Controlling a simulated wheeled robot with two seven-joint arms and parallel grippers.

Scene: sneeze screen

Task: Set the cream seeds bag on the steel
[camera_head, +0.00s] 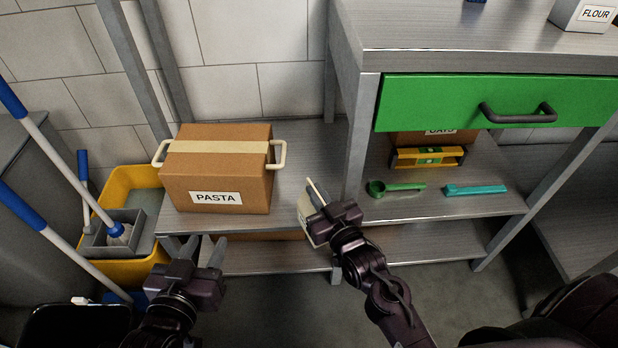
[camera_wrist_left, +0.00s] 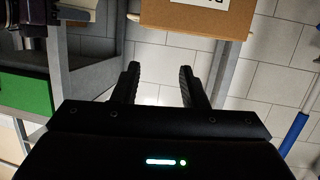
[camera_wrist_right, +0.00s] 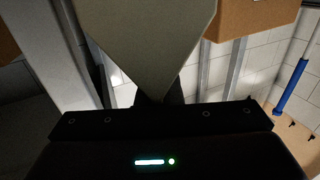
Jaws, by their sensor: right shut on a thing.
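My right gripper (camera_head: 332,206) is shut on a cream bag (camera_head: 309,222), beside the front leg of the steel table and at about the height of its lower shelf. In the right wrist view the bag (camera_wrist_right: 150,40) fills the top middle and tapers down into the jaws; its label cannot be read.
A PASTA box (camera_head: 215,172) with cream handles stands on the shelf's left part. A green drawer (camera_head: 440,103) sits under the worktop. A spirit level (camera_head: 428,157), a green scoop (camera_head: 395,187) and a teal tool (camera_head: 475,190) lie below it. A yellow mop bucket (camera_head: 120,185) stands left.

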